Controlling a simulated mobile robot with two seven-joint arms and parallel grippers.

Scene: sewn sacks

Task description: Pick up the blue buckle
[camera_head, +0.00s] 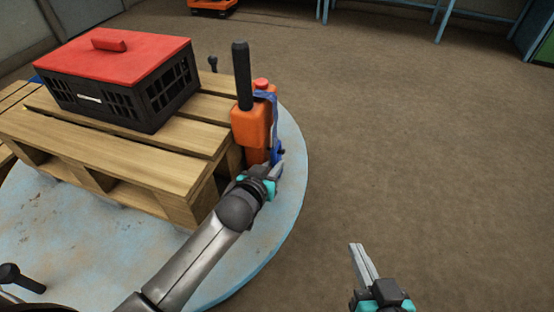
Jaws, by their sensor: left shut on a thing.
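The blue buckle (278,154) hangs low on the right side of the orange post, at the end of a blue strap (265,94). My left gripper (275,170) reaches up to it from below and is shut on it; the fingers partly hide the buckle. My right gripper (362,260) is over the brown floor at the lower right, well apart from the buckle. Its two fingers lie close together with nothing between them.
The orange post (250,125) with a black handle (241,75) stands beside a wooden pallet (110,150). A black crate with a red lid (115,60) sits on the pallet. The round pale-blue platform (270,225) is under them. Open floor (420,150) lies to the right.

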